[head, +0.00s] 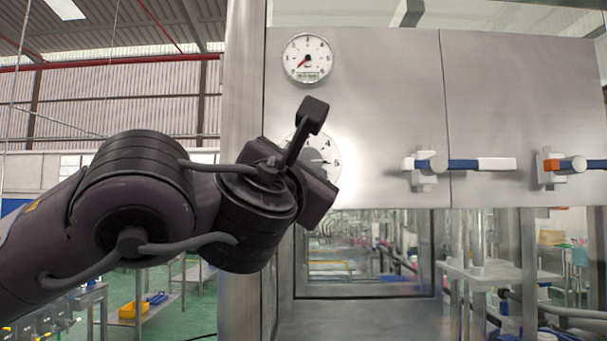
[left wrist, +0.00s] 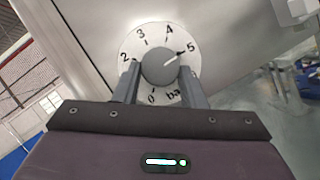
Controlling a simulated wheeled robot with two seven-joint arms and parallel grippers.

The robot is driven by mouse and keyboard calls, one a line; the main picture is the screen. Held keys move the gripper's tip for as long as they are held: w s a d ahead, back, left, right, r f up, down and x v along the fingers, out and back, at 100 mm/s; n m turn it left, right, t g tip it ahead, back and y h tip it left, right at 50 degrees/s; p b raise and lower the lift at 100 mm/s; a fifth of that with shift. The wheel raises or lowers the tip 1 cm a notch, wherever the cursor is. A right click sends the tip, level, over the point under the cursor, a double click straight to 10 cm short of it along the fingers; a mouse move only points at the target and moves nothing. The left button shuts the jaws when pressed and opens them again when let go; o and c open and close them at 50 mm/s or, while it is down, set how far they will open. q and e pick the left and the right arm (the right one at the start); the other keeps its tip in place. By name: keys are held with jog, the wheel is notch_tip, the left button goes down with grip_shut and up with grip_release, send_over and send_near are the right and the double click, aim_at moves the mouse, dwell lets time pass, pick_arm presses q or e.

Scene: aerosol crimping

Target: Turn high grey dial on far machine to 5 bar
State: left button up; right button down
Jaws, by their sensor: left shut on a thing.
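The high grey dial shows in the left wrist view as a grey round knob (left wrist: 158,69) on a white face (left wrist: 128,48) marked 0 to 5 and "ba…". The knob's pointer is turned to the 5 mark. My left gripper (left wrist: 160,78) is shut on the knob, one finger on each side. The 1 mark and part of the lower scale are hidden by the fingers. In the head view the white dial face (head: 327,147) is mostly hidden behind my left gripper and wrist. My right gripper is not in view.
A round gauge with a red needle (head: 307,58) sits on the panel above the dial; its needle points to the lower left. Two blue-handled latches (head: 468,164) (head: 575,164) are on the steel panel to the right. Below the panel is an open machine bay (head: 365,250).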

pick_arm(q)
jog(key=shift+m+h, duration=0.4)
jog(key=shift+m, duration=0.1)
jog(key=o, duration=1)
jog(key=b+v, duration=0.3)
jog(key=v, duration=0.4)
jog(key=shift+s, duration=0.4)
jog(key=shift+a+f, duration=0.1)
